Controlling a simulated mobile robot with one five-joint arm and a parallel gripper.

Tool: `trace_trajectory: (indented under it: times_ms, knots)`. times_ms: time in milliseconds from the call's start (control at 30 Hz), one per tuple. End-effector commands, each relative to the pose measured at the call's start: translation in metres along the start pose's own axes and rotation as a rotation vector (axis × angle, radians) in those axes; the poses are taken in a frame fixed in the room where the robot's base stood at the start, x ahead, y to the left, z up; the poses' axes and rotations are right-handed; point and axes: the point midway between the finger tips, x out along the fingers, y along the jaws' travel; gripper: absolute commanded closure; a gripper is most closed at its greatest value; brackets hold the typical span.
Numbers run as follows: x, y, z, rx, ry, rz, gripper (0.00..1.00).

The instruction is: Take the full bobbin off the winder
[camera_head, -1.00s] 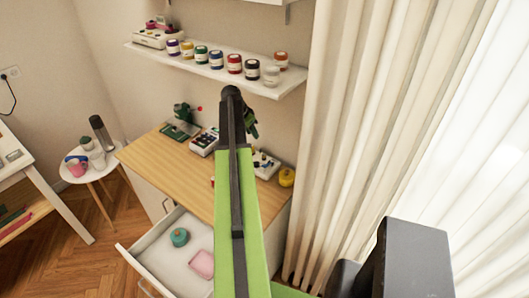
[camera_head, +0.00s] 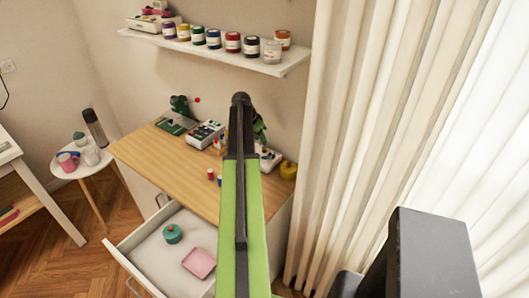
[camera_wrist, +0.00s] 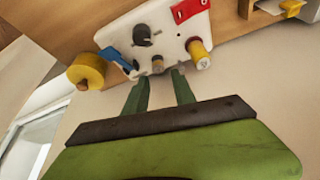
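The winder (camera_wrist: 165,38) is a white device with a black knob (camera_wrist: 146,35), a blue lever (camera_wrist: 115,60), a red part and a yellow spool on a peg (camera_wrist: 198,50). A small, pale brownish round piece (camera_wrist: 157,65), perhaps the bobbin, sits at its edge; I cannot tell if it is full. In the wrist view, my gripper (camera_wrist: 159,82) is open, with its two green fingertips apart just short of that piece and nothing seen between them. In the head view, the winder (camera_head: 270,160) is partly hidden behind my arm on the wooden cabinet top.
A yellow round thing (camera_head: 288,171) stands right of the winder. Small spools (camera_head: 214,177) stand on the cabinet top (camera_head: 155,151), left of my arm. An open drawer (camera_head: 150,243) holds a teal round item and a pink tray. A shelf of jars (camera_head: 215,52) hangs above; a curtain (camera_head: 345,150) is right.

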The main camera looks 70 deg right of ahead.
Motion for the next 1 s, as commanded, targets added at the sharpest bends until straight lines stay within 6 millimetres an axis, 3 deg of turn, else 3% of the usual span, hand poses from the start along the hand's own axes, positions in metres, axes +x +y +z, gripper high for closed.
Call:
trace_trajectory:
  times_ms: [300,533,800,1000]
  knots:
    - [0.052,0.003,0.003,0.001,0.000,0.000,0.68]
    - [0.049,0.004,0.000,0.001,0.000,0.000,0.68]
    - [0.049,0.004,0.000,0.001,0.000,0.000,1.00]
    - [0.049,0.004,0.000,0.001,0.000,0.000,1.00]
